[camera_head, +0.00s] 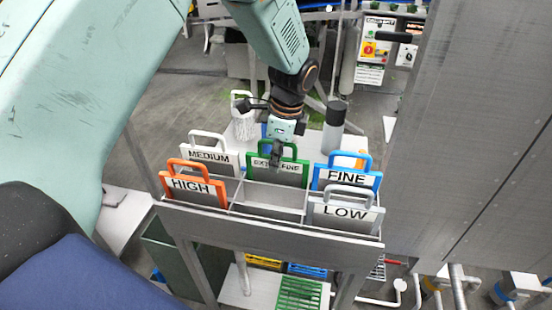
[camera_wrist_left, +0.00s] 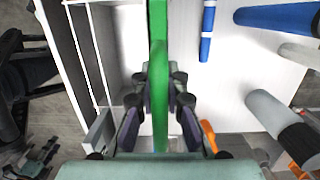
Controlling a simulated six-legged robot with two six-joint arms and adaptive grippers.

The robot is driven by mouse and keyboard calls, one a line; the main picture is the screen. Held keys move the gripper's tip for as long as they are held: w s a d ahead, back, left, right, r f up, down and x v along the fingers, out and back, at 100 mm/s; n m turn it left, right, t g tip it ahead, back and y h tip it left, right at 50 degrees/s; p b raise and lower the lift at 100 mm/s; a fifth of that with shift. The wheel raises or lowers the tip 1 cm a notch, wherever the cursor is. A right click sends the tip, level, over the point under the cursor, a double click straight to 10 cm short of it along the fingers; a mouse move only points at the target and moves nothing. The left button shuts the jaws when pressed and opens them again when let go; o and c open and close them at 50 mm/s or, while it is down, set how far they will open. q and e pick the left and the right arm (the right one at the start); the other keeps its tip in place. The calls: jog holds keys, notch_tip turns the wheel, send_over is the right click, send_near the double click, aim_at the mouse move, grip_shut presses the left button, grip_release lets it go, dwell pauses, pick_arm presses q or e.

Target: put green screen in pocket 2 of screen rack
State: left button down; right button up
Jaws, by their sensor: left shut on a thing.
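The green screen (camera_head: 290,177), labelled EXTRA FINE, stands upright at the back-row middle pocket of the grey metal screen rack (camera_head: 262,229). Its lower edge is hidden behind the rack's divider, so I cannot tell how deep it sits. My left gripper (camera_head: 276,155) reaches down from above and is shut on the screen's green handle. In the left wrist view the green handle (camera_wrist_left: 158,70) runs between the dark fingers of the gripper (camera_wrist_left: 160,112). The rack's bars (camera_wrist_left: 86,58) show beside it. My right gripper is not in view.
The white MEDIUM screen (camera_head: 211,157) and blue FINE screen (camera_head: 347,178) flank the green one. The orange HIGH screen (camera_head: 191,185) and grey LOW screen (camera_head: 345,213) stand in front, with an empty pocket between. A dark-topped cylinder (camera_head: 334,135) stands behind. A metal panel (camera_head: 465,150) rises at right.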

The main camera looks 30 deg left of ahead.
pick_arm(q)
jog(key=shift+s+a, duration=0.15)
jog(key=shift+s, duration=0.3)
jog(key=c, duration=1.7)
grip_release()
jog(key=o, duration=0.3)
jog(key=shift+w+f, duration=0.2)
jog(key=shift+w, duration=0.15)
jog(key=shift+s+r, duration=0.2)
jog(key=shift+s, duration=0.05)
jog(key=r, duration=0.4)
jog(key=d+r, duration=0.1)
jog(key=r, duration=0.3)
jog(key=w+d+r, duration=0.1)
jog(key=r, duration=0.3)
jog(key=shift+s, duration=0.1)
